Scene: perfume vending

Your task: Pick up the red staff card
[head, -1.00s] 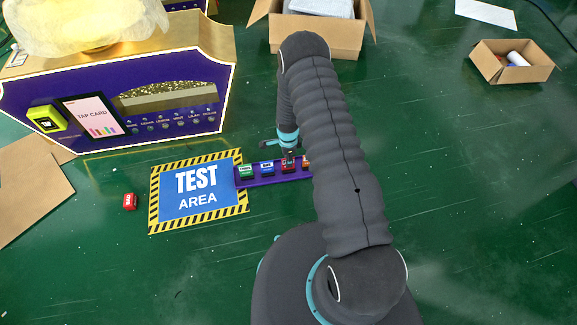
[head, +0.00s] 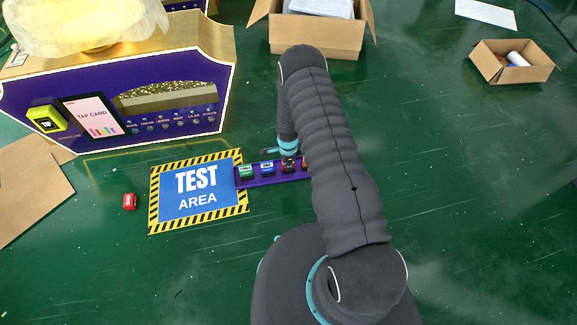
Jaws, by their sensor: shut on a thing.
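The red staff card (head: 288,169) stands in the purple rack (head: 254,183), to the right of a blue card (head: 267,168) and a green card (head: 246,172). My gripper (head: 289,162) reaches down from above and is shut on the red card. The gripper and arm hide part of the card, and the fingertips are small in this view. I cannot tell whether the card is clear of the rack.
An orange card (head: 305,164) shows partly beside my arm. A blue TEST AREA mat (head: 197,205) lies left of the rack, with a small red block (head: 130,201) beyond it. A purple and gold machine (head: 180,85) stands behind. Cardboard boxes (head: 325,36) (head: 490,66) are at the back and right.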

